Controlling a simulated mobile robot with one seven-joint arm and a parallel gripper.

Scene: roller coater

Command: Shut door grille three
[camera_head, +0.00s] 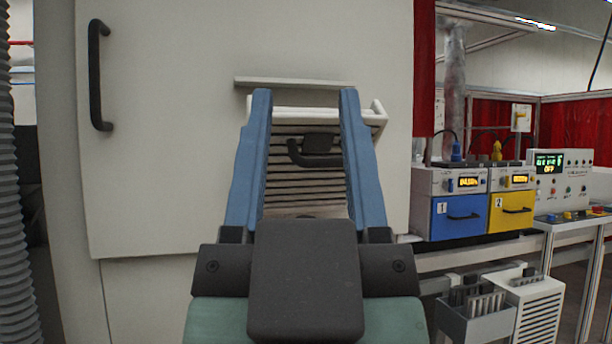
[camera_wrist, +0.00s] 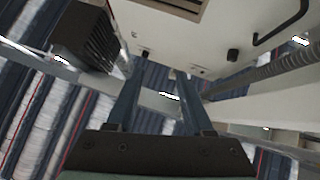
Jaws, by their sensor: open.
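In the wrist view, my gripper (camera_wrist: 161,68) points toward a white panel, with part of a slatted opening (camera_wrist: 178,8) at the top edge.
The cabinet door (camera_head: 165,150) has a long black handle (camera_head: 97,75) at upper left. A grey ribbed hose (camera_head: 18,200) hangs at the far left. Blue (camera_head: 458,217) and yellow (camera_head: 511,211) drawer units stand on the right, above a grey bin (camera_head: 475,318). A dark finned box (camera_wrist: 88,38) is left in the wrist view.

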